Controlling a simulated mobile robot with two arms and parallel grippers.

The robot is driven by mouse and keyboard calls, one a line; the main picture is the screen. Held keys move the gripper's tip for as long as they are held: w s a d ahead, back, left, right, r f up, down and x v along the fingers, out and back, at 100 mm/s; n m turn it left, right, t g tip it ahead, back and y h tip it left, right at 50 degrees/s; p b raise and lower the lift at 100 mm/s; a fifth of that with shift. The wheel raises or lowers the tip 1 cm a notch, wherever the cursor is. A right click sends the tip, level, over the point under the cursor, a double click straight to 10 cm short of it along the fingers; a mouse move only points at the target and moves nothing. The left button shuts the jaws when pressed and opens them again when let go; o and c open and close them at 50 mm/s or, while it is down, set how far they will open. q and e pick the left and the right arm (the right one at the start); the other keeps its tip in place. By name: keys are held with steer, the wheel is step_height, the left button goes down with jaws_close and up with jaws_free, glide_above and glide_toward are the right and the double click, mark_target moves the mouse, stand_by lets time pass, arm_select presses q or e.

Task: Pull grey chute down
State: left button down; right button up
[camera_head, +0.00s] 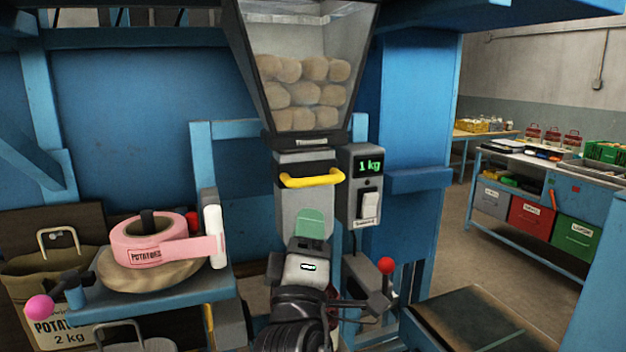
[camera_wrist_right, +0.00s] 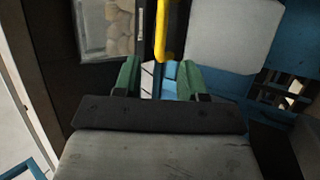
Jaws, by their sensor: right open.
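The grey chute (camera_head: 291,218) hangs below the clear hopper (camera_head: 348,45) and has a yellow handle (camera_head: 312,181) across its upper front. My right gripper (camera_head: 312,222) is in front of the chute, below the handle, and hides part of the chute's lower front. In the right wrist view my right gripper (camera_wrist_right: 158,78) shows two green fingers spread apart with nothing held between them. The yellow handle (camera_wrist_right: 165,35) lies just beyond the fingertips there, apart from them as far as I can see. My left gripper is out of view.
A control box (camera_head: 366,160) reading 1 kg is right of the chute. A pink tape roll (camera_head: 155,240) sits on the blue stand at left, above a potato sack (camera_head: 22,268). Levers with a pink knob (camera_head: 40,307) and red knob (camera_head: 386,265) stick out.

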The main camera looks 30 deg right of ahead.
mark_target(313, 181)
steer(key=p+x, duration=0.3)
steer(key=x, duration=0.6)
steer(key=shift+p, duration=0.3)
steer(key=shift+w+d+r, duration=0.15)
steer(key=shift+w+d, duration=0.15)
steer(key=shift+w, duration=0.1)
jaws_close()
